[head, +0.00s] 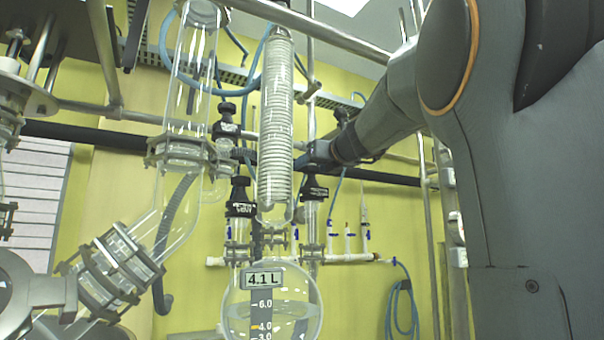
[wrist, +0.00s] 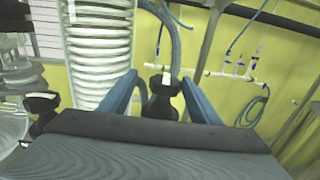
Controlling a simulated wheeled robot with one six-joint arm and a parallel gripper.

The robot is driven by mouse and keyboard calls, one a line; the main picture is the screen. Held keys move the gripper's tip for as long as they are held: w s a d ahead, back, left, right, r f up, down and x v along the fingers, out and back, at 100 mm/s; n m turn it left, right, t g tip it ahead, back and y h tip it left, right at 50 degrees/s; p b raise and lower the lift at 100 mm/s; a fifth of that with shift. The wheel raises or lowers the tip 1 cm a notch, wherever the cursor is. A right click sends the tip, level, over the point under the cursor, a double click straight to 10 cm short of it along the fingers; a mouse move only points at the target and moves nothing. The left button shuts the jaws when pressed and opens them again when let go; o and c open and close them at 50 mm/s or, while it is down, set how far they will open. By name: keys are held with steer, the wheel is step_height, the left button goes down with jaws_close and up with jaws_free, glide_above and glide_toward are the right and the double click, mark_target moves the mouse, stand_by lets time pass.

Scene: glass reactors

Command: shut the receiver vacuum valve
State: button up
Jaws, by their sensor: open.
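The glass receiver (head: 272,305) hangs low in the head view, marked 4.1 L. Black-capped valves stand on its left neck (head: 240,200) and right neck (head: 314,188); their labels are too small to read surely, so I cannot tell which is the vacuum valve. My gripper (head: 307,160) is just above the right valve. In the wrist view, the blue fingers of my gripper (wrist: 160,80) are open, with a black valve knob (wrist: 162,100) showing between them. Contact with the knob cannot be told. Another black knob (wrist: 40,102) is at the left.
A glass coil condenser (head: 274,120) stands close left of my gripper and fills the wrist view's upper left. Another black valve (head: 226,125) is further left. Metal rails cross behind. A white manifold (head: 345,258) with blue taps and a coiled blue hose (head: 402,310) are on the yellow wall.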

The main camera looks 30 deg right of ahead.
mark_target(306, 172)
steer(key=w, duration=0.3)
steer(key=w+d+p, duration=0.1)
steer(key=w, duration=0.2)
steer(key=shift+d, duration=0.1)
steer(key=shift+f, duration=0.1)
steer(key=c, duration=1)
stand_by(0.4)
steer(key=o, duration=1)
steer(key=shift+s, duration=0.1)
